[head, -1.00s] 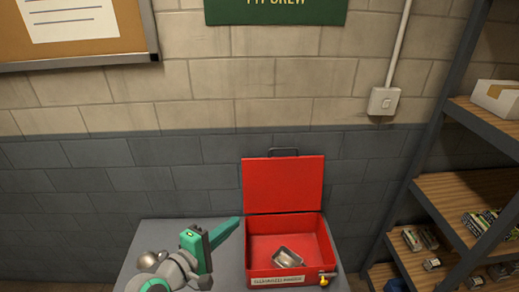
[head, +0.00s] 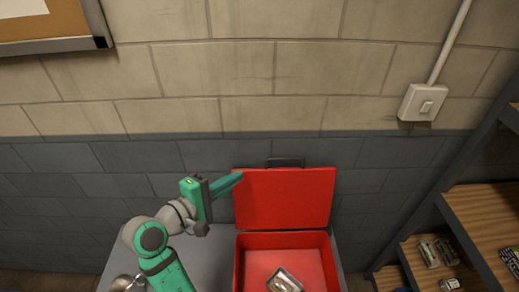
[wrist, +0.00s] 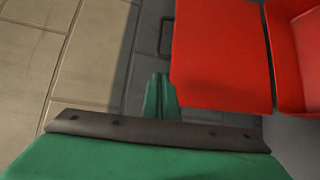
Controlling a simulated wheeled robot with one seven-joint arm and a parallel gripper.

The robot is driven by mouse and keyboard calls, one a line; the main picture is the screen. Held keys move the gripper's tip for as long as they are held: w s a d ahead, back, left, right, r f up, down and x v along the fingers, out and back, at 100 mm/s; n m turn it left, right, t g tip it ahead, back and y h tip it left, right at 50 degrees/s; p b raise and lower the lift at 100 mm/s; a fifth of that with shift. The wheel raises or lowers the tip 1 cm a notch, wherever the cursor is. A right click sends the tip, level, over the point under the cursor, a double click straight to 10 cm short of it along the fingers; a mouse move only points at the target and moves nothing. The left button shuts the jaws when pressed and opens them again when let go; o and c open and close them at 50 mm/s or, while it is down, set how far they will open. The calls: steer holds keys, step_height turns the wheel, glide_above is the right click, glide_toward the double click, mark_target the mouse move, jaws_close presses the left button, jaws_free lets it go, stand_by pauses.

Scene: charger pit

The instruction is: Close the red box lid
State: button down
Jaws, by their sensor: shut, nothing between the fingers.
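The red box (head: 240,262) stands on a grey table, its lid (head: 284,199) raised upright at the back, with a dark handle (head: 285,162) on the lid's top edge. A small silver tray (head: 284,280) lies inside the box. My gripper (head: 238,178) is shut and empty, its fingertips at the upper left edge of the lid. In the wrist view the shut fingers (wrist: 161,85) point along the lid's side (wrist: 220,55), with a narrow gap to it; in the head view I cannot tell whether they touch.
The grey table top (head: 215,255) shows to the left of the box. A block wall (head: 130,165) rises close behind the lid.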

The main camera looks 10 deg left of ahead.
steer(key=x, duration=0.9)
steer(key=shift+w+a, duration=0.2)
steer(key=shift+w, duration=0.25)
steer(key=shift+w+d, duration=0.35)
steer(key=shift+d, duration=0.1)
steer(key=shift+s, duration=0.15)
